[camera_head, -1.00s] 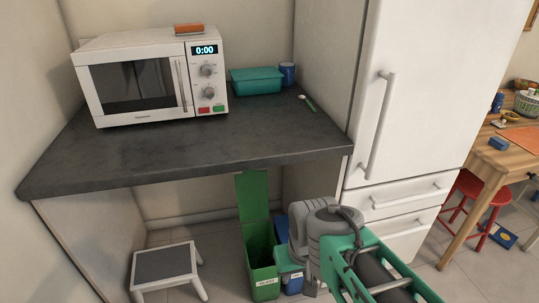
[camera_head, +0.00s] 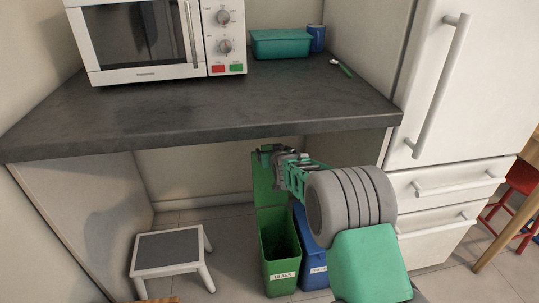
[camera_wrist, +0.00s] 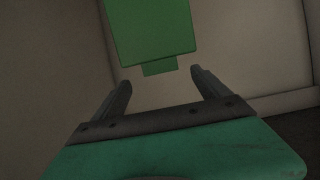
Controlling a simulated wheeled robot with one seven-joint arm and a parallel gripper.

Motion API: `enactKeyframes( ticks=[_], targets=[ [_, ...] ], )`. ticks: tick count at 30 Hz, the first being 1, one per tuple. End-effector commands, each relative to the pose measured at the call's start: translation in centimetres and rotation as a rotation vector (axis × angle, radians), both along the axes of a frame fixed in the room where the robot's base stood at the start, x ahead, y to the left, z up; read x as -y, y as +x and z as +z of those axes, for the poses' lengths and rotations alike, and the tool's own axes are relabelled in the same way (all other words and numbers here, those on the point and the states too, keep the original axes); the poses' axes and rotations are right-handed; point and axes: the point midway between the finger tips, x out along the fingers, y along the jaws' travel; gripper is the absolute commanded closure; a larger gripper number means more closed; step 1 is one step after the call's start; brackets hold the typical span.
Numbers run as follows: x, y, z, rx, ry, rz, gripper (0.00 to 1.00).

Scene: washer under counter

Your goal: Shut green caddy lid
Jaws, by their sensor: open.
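The green caddy (camera_head: 279,250), labelled GLASS, stands on the floor under the counter. Its green lid (camera_head: 262,185) stands upright at the back, so the caddy is open at the top. My gripper (camera_head: 268,151) is at the lid's upper end in the head view, and my arm comes in from the lower right. In the wrist view, the green lid (camera_wrist: 152,30) hangs in the upper middle, with a small tab at its near edge. My gripper (camera_wrist: 165,78) has its two fingers spread apart with nothing between them. Whether a finger touches the lid, I cannot tell.
A blue bin (camera_head: 312,262) stands right beside the caddy, partly behind my arm. A step stool (camera_head: 168,250) is to the left. The dark counter (camera_head: 200,115) hangs above, carrying a microwave (camera_head: 140,40) and a teal box (camera_head: 281,44). A fridge (camera_head: 455,90) is at right.

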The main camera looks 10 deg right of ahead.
Motion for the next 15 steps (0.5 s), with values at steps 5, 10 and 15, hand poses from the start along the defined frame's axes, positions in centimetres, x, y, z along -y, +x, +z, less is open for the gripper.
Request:
enactKeyframes(
  ticks=[5, 10, 15],
  targets=[
    [0.0, 2.3, -0.7, 0.020, 0.000, 0.000, 0.15],
    [0.0, 5.3, -2.1, 0.018, 0.000, 0.000, 0.15],
    [0.0, 7.1, -2.5, 0.018, 0.000, 0.000, 0.15]
  ],
)
